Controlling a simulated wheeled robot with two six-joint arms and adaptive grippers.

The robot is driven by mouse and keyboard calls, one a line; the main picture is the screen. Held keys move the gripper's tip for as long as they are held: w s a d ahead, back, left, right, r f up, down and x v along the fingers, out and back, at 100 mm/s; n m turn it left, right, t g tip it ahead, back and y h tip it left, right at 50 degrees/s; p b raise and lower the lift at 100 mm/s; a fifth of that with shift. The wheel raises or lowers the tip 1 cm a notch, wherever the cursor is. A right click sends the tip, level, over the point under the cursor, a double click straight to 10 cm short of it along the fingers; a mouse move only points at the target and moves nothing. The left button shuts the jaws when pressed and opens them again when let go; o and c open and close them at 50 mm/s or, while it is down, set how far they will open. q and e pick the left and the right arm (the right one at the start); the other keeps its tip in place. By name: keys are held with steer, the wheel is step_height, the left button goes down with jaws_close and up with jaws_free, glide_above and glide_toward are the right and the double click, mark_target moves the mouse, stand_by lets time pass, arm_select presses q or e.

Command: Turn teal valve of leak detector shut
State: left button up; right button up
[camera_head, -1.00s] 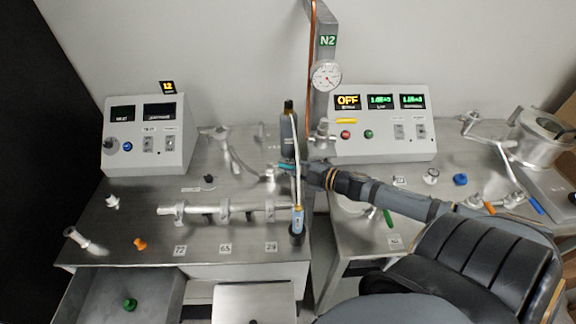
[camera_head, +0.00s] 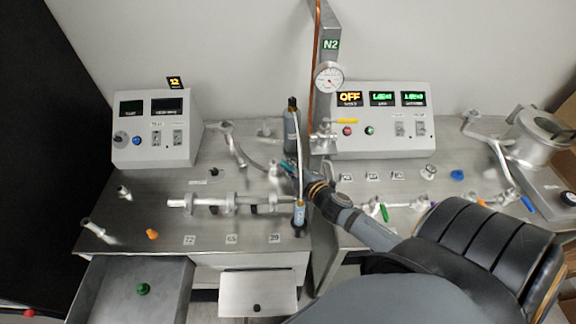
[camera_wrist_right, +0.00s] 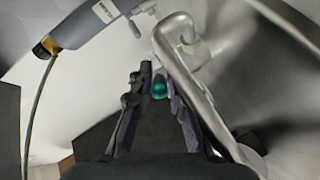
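The teal valve handle (camera_wrist_right: 159,86) shows in the right wrist view between the fingertips of my right gripper (camera_wrist_right: 160,80). The fingers stand apart, one on each side of the handle; firm contact cannot be seen. In the head view my right gripper (camera_head: 292,172) reaches from the right to the metal fitting at the back of the left bench, and a little teal shows near its tip. A curved metal pipe (camera_wrist_right: 185,70) runs close along the right finger. The valve body is partly hidden. My left gripper is not in view.
A horizontal metal manifold (camera_head: 215,202) lies to the left. The N2 post with gauge (camera_head: 328,78) rises close on the right. An open drawer (camera_head: 180,285) is at front left.

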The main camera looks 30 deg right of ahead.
steer(key=o, duration=0.3)
steer(key=shift+v, duration=6)
